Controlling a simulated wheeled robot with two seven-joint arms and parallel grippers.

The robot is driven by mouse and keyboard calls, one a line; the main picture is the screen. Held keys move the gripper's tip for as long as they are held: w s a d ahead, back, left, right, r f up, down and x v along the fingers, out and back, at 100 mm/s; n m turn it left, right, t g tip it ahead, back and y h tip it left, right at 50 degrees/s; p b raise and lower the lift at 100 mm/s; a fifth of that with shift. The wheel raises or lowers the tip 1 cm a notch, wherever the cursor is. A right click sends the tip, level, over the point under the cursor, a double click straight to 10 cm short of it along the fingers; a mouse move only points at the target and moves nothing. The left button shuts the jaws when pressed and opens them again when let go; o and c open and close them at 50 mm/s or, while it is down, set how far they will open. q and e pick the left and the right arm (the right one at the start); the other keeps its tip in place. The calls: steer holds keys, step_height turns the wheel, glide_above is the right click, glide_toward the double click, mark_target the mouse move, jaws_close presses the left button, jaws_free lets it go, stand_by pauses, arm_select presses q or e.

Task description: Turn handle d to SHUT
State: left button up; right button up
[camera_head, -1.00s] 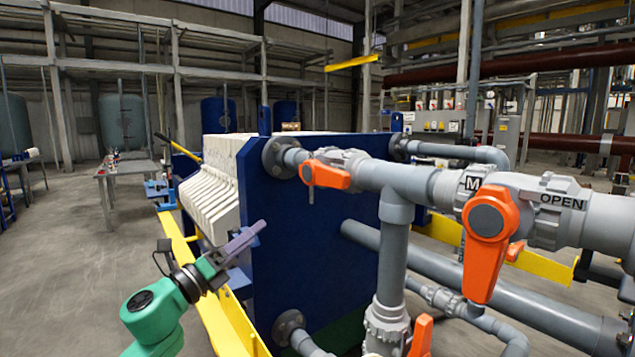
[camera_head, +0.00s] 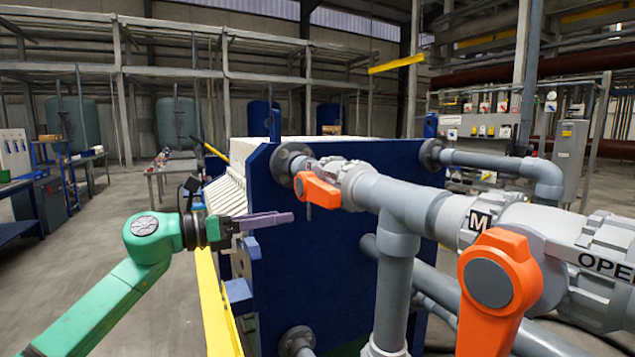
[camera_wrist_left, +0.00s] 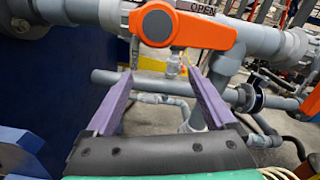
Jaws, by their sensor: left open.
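An orange valve handle (camera_head: 318,190) sits on the grey pipe by the blue end plate. A larger orange handle (camera_head: 497,285) is at the right front, near an "M" label and a partly cut-off "OPEN" label. No letter d is readable, so I cannot tell which is handle d. In the left wrist view an orange handle (camera_wrist_left: 205,32) lies along the pipe, under an "OPEN" label (camera_wrist_left: 197,9). My left gripper (camera_head: 290,217) is open and empty, left of and slightly below the smaller handle, apart from it. Its two purple fingers (camera_wrist_left: 158,76) point towards the handle in the wrist view.
The blue end plate (camera_head: 330,245) of the press stands just behind the gripper. A grey vertical pipe (camera_head: 393,290) drops right of it. A yellow rail (camera_head: 212,305) runs along the left. The floor at the left is open.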

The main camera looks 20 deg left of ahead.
mark_target(314, 191)
arm_select(q)
steer(key=d+r+n+p, duration=0.2)
steer(key=n+p, duration=0.3)
steer(key=d+r+n+p, duration=0.2)
steer(key=n+p, duration=0.2)
steer(key=n, duration=0.1)
steer(key=d+r+n+p, duration=0.2)
steer(key=n+p, duration=0.3)
steer(key=shift+w+d+r+p, duration=0.1)
steer(key=shift+w+r+p, duration=0.05)
steer(key=shift+r+p, duration=0.2)
steer(key=p+x, duration=0.1)
steer(key=p, duration=0.1)
steer(key=p+x, duration=0.2)
steer(key=shift+f, duration=0.3)
steer(key=shift+w+d+f, duration=0.1)
steer(key=shift+d+f, duration=0.15)
steer(key=shift+w+f, duration=0.1)
steer(key=shift+f, duration=0.15)
steer(key=shift+c, duration=0.2)
arm_select(e)
step_height(314, 191, up, 19)
steer(key=shift+s+a, duration=0.15)
steer(key=shift+s, duration=0.1)
